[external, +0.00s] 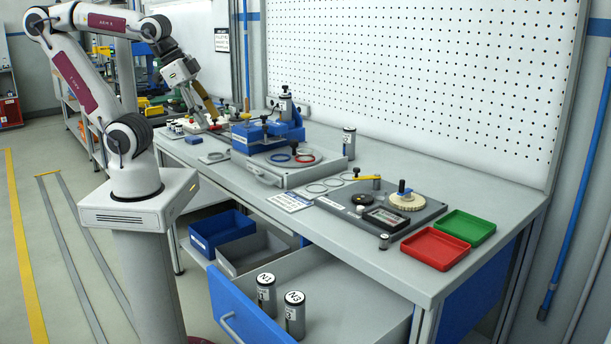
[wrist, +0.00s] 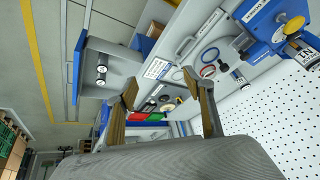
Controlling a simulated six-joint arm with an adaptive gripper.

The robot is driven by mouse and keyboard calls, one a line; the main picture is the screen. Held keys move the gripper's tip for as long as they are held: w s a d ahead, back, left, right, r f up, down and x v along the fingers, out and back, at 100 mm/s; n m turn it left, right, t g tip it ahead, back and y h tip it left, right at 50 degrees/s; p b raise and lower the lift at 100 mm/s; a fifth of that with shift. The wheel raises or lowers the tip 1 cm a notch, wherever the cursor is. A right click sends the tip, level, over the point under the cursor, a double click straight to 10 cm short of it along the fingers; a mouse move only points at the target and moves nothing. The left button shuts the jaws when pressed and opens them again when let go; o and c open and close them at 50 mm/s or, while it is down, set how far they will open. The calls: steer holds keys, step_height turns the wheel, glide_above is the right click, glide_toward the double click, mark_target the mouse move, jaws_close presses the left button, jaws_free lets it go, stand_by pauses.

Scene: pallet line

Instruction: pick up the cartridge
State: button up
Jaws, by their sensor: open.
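Several grey metal cylinders with white labelled caps look like cartridges. In the external view, one marked N1 (external: 266,296) and one marked N3 (external: 294,314) stand upright in the open drawer. Another cylinder (external: 348,143) stands on the bench near the pegboard, and one (external: 286,106) is at the blue fixture (external: 268,135). The drawer pair also shows in the wrist view (wrist: 101,76), small and far off. My gripper (external: 212,108) is raised over the bench's far left end; in the wrist view (wrist: 159,83) its fingers are apart, with nothing held between them.
The open drawer (external: 238,312) juts from the bench front. A grey plate with a dial and gear (external: 432,212), a red tray (external: 435,249) and a green tray (external: 467,228) occupy the right end. Blue and grey bins (external: 222,232) sit below the bench. The pegboard (external: 420,80) bounds the back.

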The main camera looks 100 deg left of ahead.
steer(key=w+a+m+g+y, duration=0.1)
steer(key=w+a+m+y, duration=0.8)
steer(key=w+a, duration=0.95)
steer(key=m+t, duration=0.2)
steer(key=m, duration=1.2)
glide_toward(345, 134)
steer(key=shift+a+f+m, duration=0.15)
steer(key=shift+f+m, duration=0.25)
steer(key=shift+m, duration=0.1)
steer(key=shift+w+a, duration=0.1)
steer(key=shift+x, duration=3.25)
steer(key=shift+w, duration=0.1)
